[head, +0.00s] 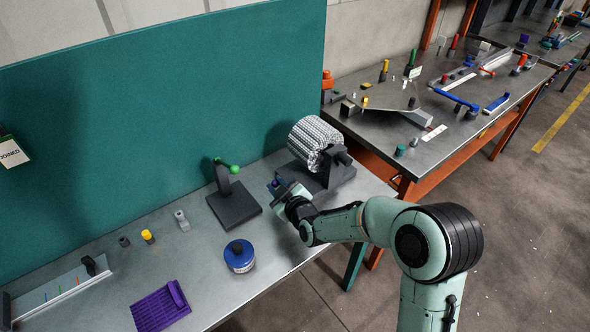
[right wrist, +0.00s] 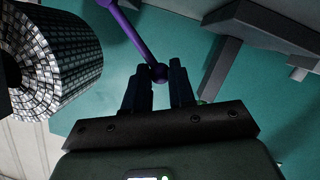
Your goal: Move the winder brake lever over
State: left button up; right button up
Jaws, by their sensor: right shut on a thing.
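The winder is a roll (head: 314,141) with a pale, blocky pattern on a dark stand, at the table's right end. A purple lever (right wrist: 133,28) with a ball knob (right wrist: 158,72) shows next to the roll in the right wrist view. In the head view only a small purple bit shows beside my right gripper (head: 282,187). In the right wrist view my right gripper (right wrist: 159,82) is shut on the lever's ball knob, which sits between the fingertips. The lever's pivot is out of the wrist view. My left gripper is not in view.
A dark stand with a green-knobbed lever (head: 233,200) is left of my right gripper. A blue jar (head: 239,256), a purple ribbed block (head: 160,307) and small parts lie farther left. A teal panel (head: 160,120) backs the table. A second workbench (head: 440,115) stands right.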

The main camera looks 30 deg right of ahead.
jog(key=shift+d+r, duration=0.85)
jog(key=shift+d, duration=0.25)
jog(key=shift+w+d+r, duration=0.1)
jog(key=shift+d+r, duration=0.2)
jog(key=shift+d, duration=0.3)
jog(key=shift+d+r, duration=0.3)
jog(key=shift+d, duration=0.25)
